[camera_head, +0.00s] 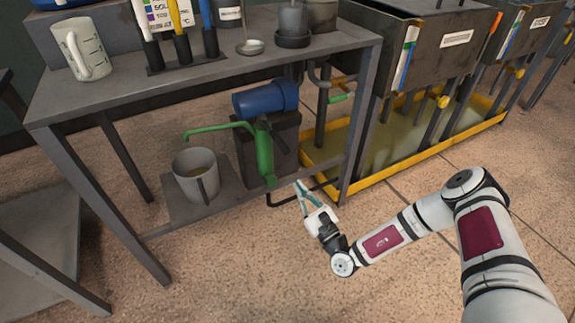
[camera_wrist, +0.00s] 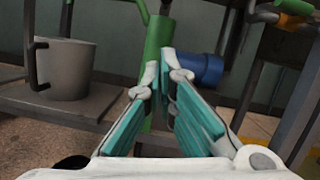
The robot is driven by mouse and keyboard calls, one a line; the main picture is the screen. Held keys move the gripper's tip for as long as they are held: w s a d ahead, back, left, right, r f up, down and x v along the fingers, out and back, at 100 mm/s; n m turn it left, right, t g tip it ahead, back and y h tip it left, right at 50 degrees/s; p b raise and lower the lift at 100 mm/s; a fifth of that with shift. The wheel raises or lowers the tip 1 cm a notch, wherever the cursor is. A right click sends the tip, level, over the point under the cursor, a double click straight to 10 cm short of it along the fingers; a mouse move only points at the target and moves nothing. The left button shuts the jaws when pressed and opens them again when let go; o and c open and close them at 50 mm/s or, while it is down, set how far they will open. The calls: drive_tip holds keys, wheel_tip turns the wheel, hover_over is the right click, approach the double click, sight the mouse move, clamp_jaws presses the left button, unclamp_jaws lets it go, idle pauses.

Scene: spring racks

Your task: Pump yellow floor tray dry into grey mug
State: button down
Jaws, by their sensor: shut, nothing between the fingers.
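The grey mug (camera_head: 187,185) stands upright on the low shelf under the green spout, with yellowish liquid in it. It also shows in the wrist view (camera_wrist: 70,72). The green pump (camera_head: 264,158) stands beside a dark block, its spout reaching left over the mug. The yellow floor tray (camera_head: 400,161) lies under the spring racks at right, with murky yellowish liquid in it. My gripper (camera_head: 300,188) is shut and empty, low in front of the pump's lower end. In the wrist view its fingertips (camera_wrist: 166,60) overlap the green pump body (camera_wrist: 158,38); contact is unclear.
A blue cylinder (camera_head: 265,98) sits on the dark block behind the pump. The bench top (camera_head: 130,92) above carries a white mug (camera_head: 82,50), several upright coloured tools and a small dish (camera_head: 250,46). Bench legs flank the shelf. The floor in front is clear.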

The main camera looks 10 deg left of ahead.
sight(274, 135)
drive_tip(key=w+a+r+b, duration=0.3)
drive_tip(key=w+a+r, duration=0.3)
drive_tip(key=w, duration=0.1)
drive_tip(key=shift+r+b, duration=0.25)
drive_tip(key=shift+b, duration=0.15)
idle(0.3)
